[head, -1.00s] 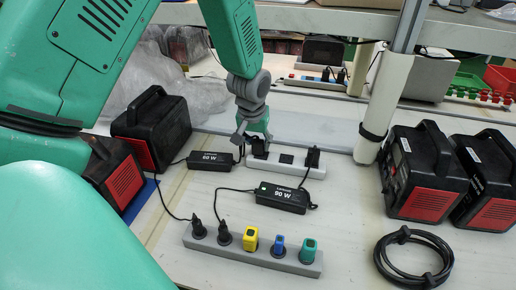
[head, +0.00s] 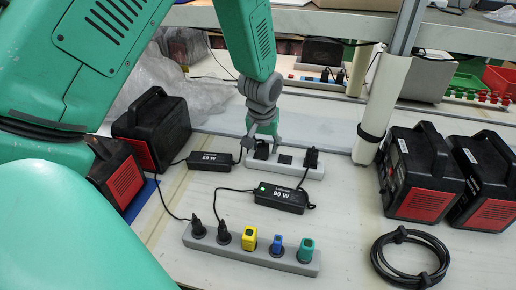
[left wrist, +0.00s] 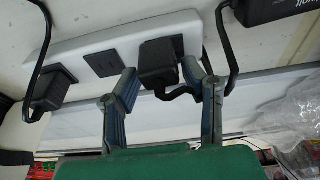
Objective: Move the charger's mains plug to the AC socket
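The white AC strip (head: 300,172) lies behind the chargers. A black plug (head: 262,152) sits at its left end, an empty socket (head: 285,160) in its middle, another black plug (head: 312,157) at its right end. My left gripper (head: 263,146) is over the left-end plug. In the left wrist view its fingers (left wrist: 163,85) are spread on either side of this plug (left wrist: 158,65), with gaps showing. The plug appears seated in the strip; the empty socket (left wrist: 104,63) is beside it. The 60 W charger (head: 209,160) and 90 W charger (head: 283,196) lie nearby. My right gripper is not in view.
A grey strip (head: 250,256) in front holds two black plugs and yellow, blue and green ones. Black-and-red power units stand left (head: 152,130) and right (head: 424,175). A white post (head: 380,105) stands behind right. A coiled black cable (head: 410,258) lies front right.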

